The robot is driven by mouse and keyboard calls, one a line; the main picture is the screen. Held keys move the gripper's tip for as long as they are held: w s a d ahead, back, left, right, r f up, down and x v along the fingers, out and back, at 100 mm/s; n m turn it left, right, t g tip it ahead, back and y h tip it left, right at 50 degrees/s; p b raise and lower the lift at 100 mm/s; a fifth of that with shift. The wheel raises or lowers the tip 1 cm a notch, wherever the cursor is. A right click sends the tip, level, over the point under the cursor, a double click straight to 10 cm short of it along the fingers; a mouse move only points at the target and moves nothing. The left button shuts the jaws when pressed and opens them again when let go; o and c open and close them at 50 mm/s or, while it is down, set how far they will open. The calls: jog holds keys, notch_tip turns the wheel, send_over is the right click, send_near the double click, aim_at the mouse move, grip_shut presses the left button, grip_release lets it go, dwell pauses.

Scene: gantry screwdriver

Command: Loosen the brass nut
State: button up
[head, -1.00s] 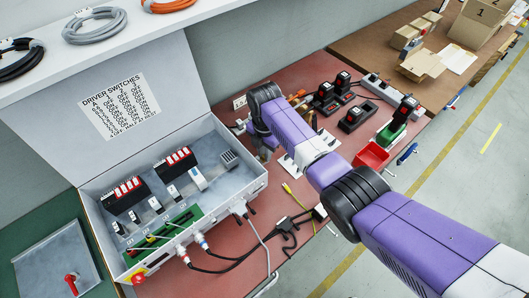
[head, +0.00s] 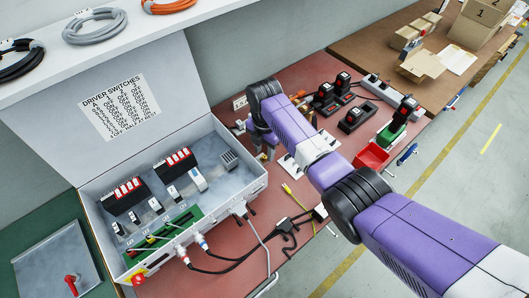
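My arm reaches over the red-brown bench from the lower right. My gripper (head: 264,154) hangs below the wrist, low over the bench, just right of the open grey control box (head: 257,186). It is small and partly covered by my wrist, so I cannot tell whether its fingers are open or shut. I cannot make out the brass nut in this view. Small orange-brown parts (head: 297,98) show behind my forearm, too small to identify.
Black and red devices (head: 351,118) stand on the bench behind my arm. A red bin (head: 370,156) sits near the right edge. A yellow-handled tool (head: 288,190) and black cables (head: 240,262) lie in front. A switch-list label (head: 120,104) is on the box lid.

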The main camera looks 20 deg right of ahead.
aim_at(265, 156)
notch_tip(265, 156, up, 6)
jog(key=shift+r, duration=0.15)
dwell(0.6)
